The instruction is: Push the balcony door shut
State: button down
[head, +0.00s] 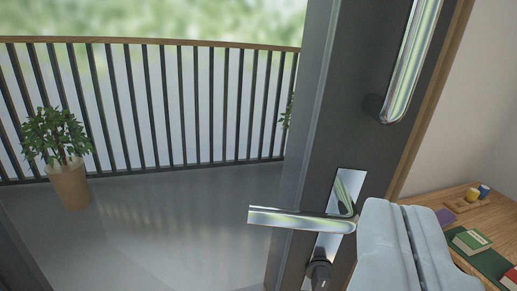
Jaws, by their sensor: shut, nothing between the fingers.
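The balcony door (340,110) shows as a dark grey upright stile right of centre, leaning in the picture. It carries a shiny lever handle (300,221) pointing left on a metal plate, with a dark lock knob below. A chrome pull bar (415,65) is fixed higher up. My gripper (402,212) is at the lower right, its two pale grey fingers together and empty. It appears just right of the lever's plate and covers part of the stile. I cannot tell whether it touches the door or how far the door stands ajar.
Left of the stile lie the grey balcony floor (170,225), a railing (150,105) with a wooden top and a potted plant (68,165). At the right, a wooden table (455,195) holds books (471,241) and small yellow and blue items beside a pale wall.

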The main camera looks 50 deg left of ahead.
aim_at(291, 137)
jog(key=w+a+f+n+g+y, duration=0.2)
jog(key=w+a+f+g+y, duration=0.15)
jog(key=a+f, duration=0.25)
jog(key=shift+h, duration=0.25)
jog(key=shift+x, duration=6.95)
jog(key=shift+w+f, duration=0.1)
jog(key=shift+f, duration=0.05)
